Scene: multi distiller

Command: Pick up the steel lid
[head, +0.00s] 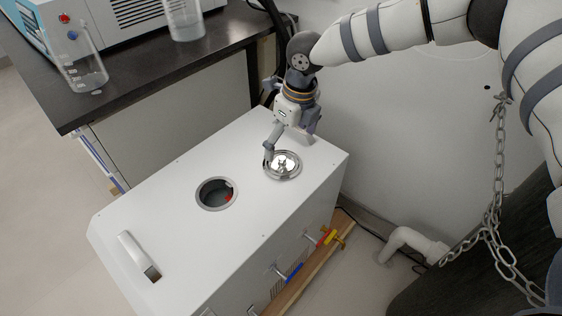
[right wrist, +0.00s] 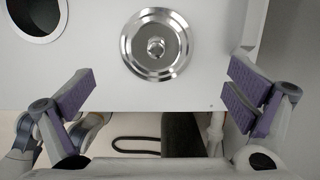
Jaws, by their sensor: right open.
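The steel lid (head: 283,165) is a round shiny disc with a small knob in its middle. It lies on the white top of the box (head: 160,185), to the right of the round opening (head: 216,194). In the right wrist view the lid (right wrist: 156,45) shows from above, at the top centre. My right gripper (head: 287,150) is at the lid's far side in the head view. In the right wrist view my right gripper (right wrist: 158,92) is open, its purple-padded fingers wide apart on either side, with nothing between them. My left gripper is not in view.
A dark bench (head: 130,70) with a beaker (head: 185,20) and a flask (head: 82,65) stands at the upper left. Valves with coloured levers (head: 330,237) stick out of the box's side. A chain (head: 497,190) hangs at the right.

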